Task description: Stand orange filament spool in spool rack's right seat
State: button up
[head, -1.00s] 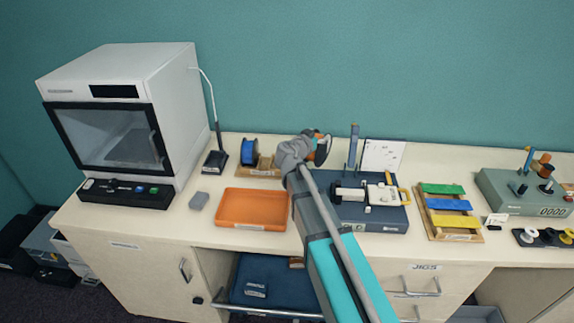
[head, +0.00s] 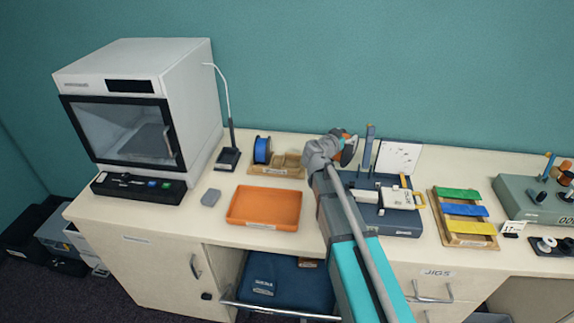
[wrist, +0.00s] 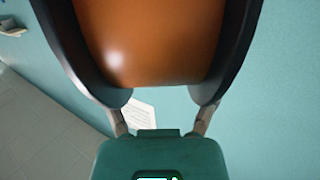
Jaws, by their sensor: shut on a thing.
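The orange filament spool (head: 349,151) is held in my gripper (head: 335,146) above the bench, to the right of the spool rack. In the wrist view the orange spool (wrist: 150,40) fills the top, its dark flanges at both sides, with my gripper's fingers (wrist: 162,116) at its lower edge. The wooden spool rack (head: 275,171) stands toward the back of the bench. A blue spool (head: 262,150) stands in its left seat. The right seat (head: 291,160) is empty. My gripper hides part of the orange spool in the head view.
An orange tray (head: 264,222) lies in front of the rack. A dark blue fixture (head: 400,228) with upright posts is close to the right of my arm. A small grey block (head: 211,197) lies left of the tray.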

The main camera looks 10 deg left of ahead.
jog(key=a+n+t+y, duration=0.2)
jog(key=a+n+y, duration=0.4)
jog(key=a, duration=0.9)
jog(key=shift+s+r+t+y, duration=0.2)
jog(key=shift+s+t+y, duration=0.2)
jog(key=shift+y, duration=0.7)
jog(key=w+a+f+b, duration=0.3)
jog(key=w+f+b, duration=0.5)
jog(key=w, duration=0.4)
jog(key=shift+w+a+f+b, duration=0.25)
jog(key=shift+w+f+b, duration=0.15)
jog(key=shift+f, duration=0.15)
jog(key=shift+w+a+f+b, duration=0.1)
jog(key=shift+w+f+b, duration=0.1)
jog(key=shift+f+b, duration=0.8)
jog(key=shift+w+f+b, duration=0.15)
jog(key=shift+f+b, duration=0.85)
